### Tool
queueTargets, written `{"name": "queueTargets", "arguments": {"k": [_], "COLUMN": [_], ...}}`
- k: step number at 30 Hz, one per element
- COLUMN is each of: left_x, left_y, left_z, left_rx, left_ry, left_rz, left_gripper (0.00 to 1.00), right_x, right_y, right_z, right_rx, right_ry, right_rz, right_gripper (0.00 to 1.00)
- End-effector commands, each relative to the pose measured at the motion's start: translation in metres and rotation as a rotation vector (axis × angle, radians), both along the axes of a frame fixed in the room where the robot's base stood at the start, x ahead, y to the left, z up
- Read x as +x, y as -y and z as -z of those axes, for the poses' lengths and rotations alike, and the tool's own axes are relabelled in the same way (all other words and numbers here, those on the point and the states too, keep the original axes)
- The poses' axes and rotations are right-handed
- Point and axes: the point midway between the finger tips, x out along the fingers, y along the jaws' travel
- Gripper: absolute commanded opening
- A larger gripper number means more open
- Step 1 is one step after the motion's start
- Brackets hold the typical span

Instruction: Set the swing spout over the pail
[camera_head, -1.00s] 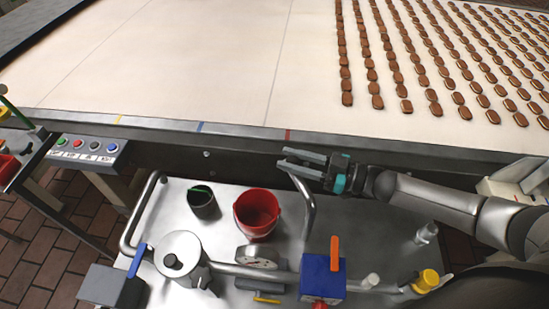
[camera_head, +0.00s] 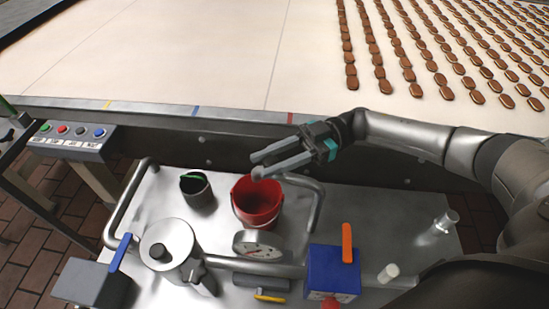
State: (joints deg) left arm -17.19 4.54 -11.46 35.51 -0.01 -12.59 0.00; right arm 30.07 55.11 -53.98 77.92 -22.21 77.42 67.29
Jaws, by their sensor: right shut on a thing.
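The red pail (camera_head: 257,208) stands upright on the metal cart in the head view. A bent metal pipe, apparently the swing spout (camera_head: 316,208), rises at the pail's right and curves left at its top. My right gripper (camera_head: 257,164) reaches in from the right, above the pail's far rim. It is shut on the spout's upper end. The fingers partly hide that end, so I cannot tell exactly how its mouth lies over the pail. My left gripper is not in view.
On the cart (camera_head: 370,217) are a dark cup (camera_head: 199,194), a lidded metal pot (camera_head: 167,244), a gauge (camera_head: 262,245) and a blue box with an orange lever (camera_head: 333,270). Behind runs a pale belt (camera_head: 190,55) with rows of biscuits. A button panel (camera_head: 74,138) is at left.

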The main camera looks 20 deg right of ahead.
Motion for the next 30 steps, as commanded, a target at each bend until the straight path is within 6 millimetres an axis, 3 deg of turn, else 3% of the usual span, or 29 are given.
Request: {"name": "queueTargets", "arguments": {"k": [22,23,30], "left_x": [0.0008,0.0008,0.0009], "left_y": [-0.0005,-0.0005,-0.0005], "left_z": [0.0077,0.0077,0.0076], "left_rx": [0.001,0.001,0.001], "left_ry": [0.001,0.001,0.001], "left_rz": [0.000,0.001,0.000], "left_gripper": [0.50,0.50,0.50], "right_x": [-0.0074,-0.0073,-0.0070], "right_y": [-0.0057,-0.0057,-0.0056], "right_z": [0.0001,0.0001,0.0000], "right_rx": [0.002,0.002,0.002], "right_ry": [-0.003,-0.002,-0.001], "right_rz": [-0.087,-0.086,-0.085], "right_gripper": [0.00,0.40,0.67]}}
